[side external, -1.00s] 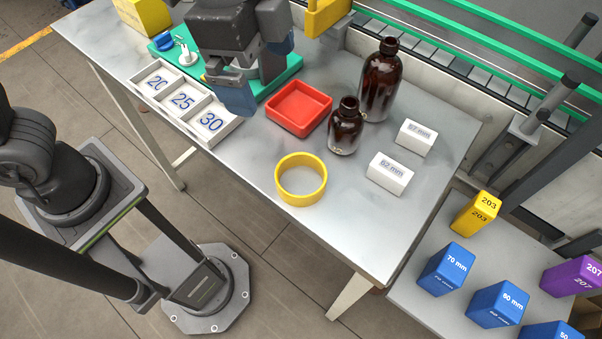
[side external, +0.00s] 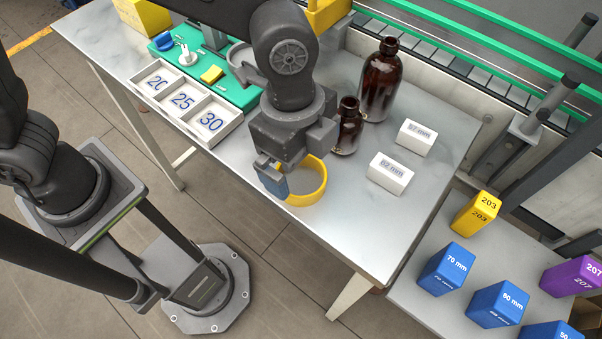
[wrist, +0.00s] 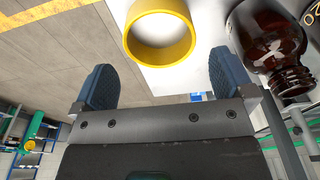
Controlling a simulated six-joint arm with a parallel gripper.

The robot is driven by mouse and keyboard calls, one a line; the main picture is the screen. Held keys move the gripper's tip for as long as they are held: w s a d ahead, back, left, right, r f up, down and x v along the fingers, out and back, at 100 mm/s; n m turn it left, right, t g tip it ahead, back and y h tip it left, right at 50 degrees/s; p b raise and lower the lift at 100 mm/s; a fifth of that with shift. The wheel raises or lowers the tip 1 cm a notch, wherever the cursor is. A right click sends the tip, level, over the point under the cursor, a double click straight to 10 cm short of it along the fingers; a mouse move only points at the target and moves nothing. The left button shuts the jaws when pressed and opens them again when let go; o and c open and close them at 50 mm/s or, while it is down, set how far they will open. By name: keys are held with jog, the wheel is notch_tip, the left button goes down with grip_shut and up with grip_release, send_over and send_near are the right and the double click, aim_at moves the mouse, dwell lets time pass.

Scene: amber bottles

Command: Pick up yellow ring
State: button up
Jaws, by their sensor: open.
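The yellow ring (side external: 309,190) lies flat on the grey table near its front edge, partly covered by my gripper in the side view. In the wrist view the yellow ring (wrist: 187,48) shows at the top, ahead of the fingers and between their lines. My gripper (side external: 283,182) is open and empty, just above and at the left part of the ring in the side view. Its two blue fingers (wrist: 160,85) stand wide apart in the wrist view. I cannot tell whether a finger touches the ring.
A small amber bottle (side external: 349,128) stands close behind my gripper, with a taller amber bottle (side external: 380,82) beyond it. A numbered white tray (side external: 196,107) is at left. The table's front right is clear.

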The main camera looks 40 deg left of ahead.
aim_at(304, 186)
notch_tip(304, 186, down, 4)
jog(key=shift+f, duration=0.25)
jog(key=c, duration=0.8)
